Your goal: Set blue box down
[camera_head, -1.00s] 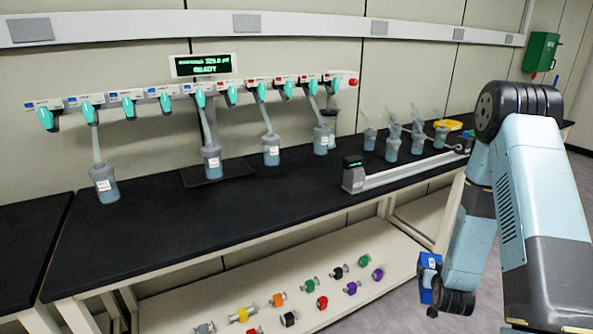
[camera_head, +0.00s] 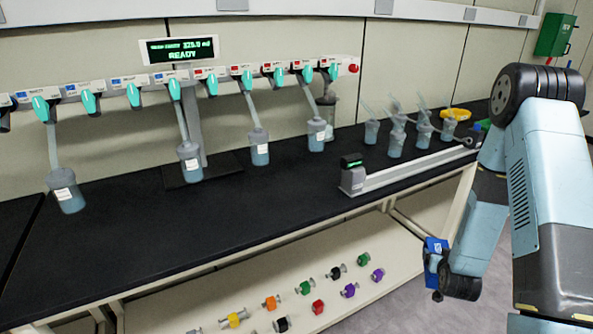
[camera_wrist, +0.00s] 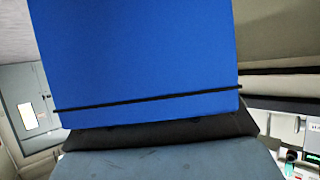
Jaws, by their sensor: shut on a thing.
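A blue box (camera_head: 434,252) is at the end of my arm at the lower right of the head view, in front of the bench. In the wrist view the blue box (camera_wrist: 140,55) fills the upper middle, with a thin dark band across its lower edge. My gripper (camera_head: 434,275) is shut on the box and holds it clear of the bench, lower than the black bench top (camera_head: 260,215). The fingertips are mostly hidden by the box and my arm.
A manifold with teal valves and hanging flasks (camera_head: 190,160) stands at the back left. Flasks with tubes (camera_head: 396,140) and a yellow ring (camera_head: 455,114) stand at the right. A grey rail (camera_head: 410,172) lies mid-bench. Coloured fittings (camera_head: 318,306) lie on the lower shelf. The front middle bench is clear.

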